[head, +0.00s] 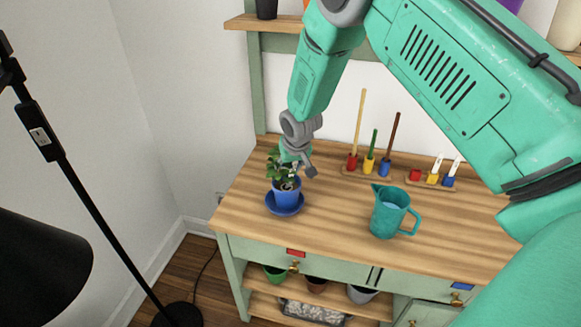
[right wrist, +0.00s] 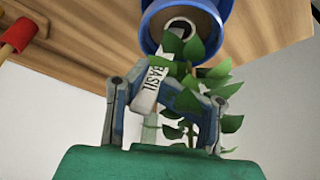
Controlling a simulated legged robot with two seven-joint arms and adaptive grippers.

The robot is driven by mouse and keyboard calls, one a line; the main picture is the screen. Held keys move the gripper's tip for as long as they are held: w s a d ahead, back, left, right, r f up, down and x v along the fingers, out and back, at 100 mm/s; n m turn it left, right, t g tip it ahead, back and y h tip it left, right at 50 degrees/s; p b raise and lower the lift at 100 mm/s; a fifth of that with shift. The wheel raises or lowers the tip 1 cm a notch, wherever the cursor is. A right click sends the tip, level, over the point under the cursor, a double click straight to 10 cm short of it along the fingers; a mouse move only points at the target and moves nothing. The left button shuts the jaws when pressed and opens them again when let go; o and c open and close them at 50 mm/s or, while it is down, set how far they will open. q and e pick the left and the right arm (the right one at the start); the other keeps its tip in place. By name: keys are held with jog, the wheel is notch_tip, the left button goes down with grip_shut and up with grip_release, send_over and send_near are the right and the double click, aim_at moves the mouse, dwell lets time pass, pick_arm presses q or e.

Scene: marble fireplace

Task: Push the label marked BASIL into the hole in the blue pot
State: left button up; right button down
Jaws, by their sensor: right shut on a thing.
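The blue pot (head: 287,190) stands upright on a blue saucer (head: 284,207) at the left of the bench and holds a leafy green plant (head: 273,165). My right gripper (head: 297,163) is over the pot, beside the leaves. In the right wrist view my right gripper (right wrist: 163,100) is shut on the white label (right wrist: 151,88) marked BASIL. The label is tilted, its far end close to the pale-rimmed round hole (right wrist: 180,27) in the pot (right wrist: 160,22). Leaves partly cover the hole and one finger; I cannot tell whether the label touches the hole. My left gripper is out of view.
A teal jug (head: 388,214) stands right of the pot. A black lamp (head: 75,175) stands at the left. The bench front (head: 325,225) is clear.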

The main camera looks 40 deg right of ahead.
aim_at(291, 185)
jog(key=shift+f, duration=0.3)
jog(key=c, duration=1)
grip_release()
jog(key=shift+r+p, duration=1.85)
jog(key=shift+r, duration=0.7)
